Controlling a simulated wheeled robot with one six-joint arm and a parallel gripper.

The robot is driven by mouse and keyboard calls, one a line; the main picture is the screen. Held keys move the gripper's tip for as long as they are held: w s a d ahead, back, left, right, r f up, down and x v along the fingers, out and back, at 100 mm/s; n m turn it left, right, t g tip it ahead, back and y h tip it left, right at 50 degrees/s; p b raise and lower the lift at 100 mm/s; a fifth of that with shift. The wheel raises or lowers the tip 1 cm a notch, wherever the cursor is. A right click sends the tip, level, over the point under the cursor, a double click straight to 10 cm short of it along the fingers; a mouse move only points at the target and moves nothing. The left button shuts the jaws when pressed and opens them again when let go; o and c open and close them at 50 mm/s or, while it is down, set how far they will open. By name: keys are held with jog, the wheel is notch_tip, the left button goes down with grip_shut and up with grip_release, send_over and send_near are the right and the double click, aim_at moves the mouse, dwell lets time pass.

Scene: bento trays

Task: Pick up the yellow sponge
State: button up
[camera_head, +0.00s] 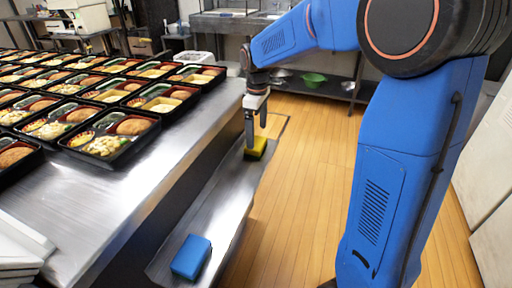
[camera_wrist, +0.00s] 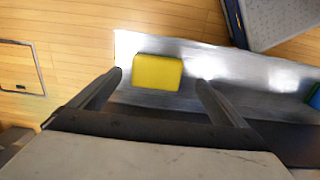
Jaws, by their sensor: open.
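The yellow sponge (camera_head: 256,148) lies on the far end of the low metal shelf (camera_head: 222,195), beside the taller counter. In the wrist view the sponge (camera_wrist: 157,72) lies ahead, between the two fingers in the picture. My gripper (camera_head: 256,136) points down over the sponge in the head view. In the wrist view my gripper (camera_wrist: 160,76) is open, a finger to each side of the sponge. I cannot tell how much height is left between the fingertips and the sponge.
A blue sponge (camera_head: 191,257) lies at the near end of the shelf; its edge shows in the wrist view (camera_wrist: 314,97). The steel counter (camera_head: 150,165) to the left carries several bento trays (camera_head: 110,134). Wooden floor (camera_head: 300,190) lies free to the right. A green bowl (camera_head: 314,79) is behind.

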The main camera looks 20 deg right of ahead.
aim_at(258, 143)
jog(key=shift+w+d+f, duration=0.1)
jog(key=shift+d+f, duration=0.05)
jog(key=shift+f, duration=1)
jog(key=shift+w+d+f, duration=0.1)
jog(key=shift+f, duration=1.05)
jog(key=c, duration=1.2)
notch_tip(258, 143, up, 10)
jog(key=shift+o, duration=0.9)
jog(key=shift+s, duration=0.1)
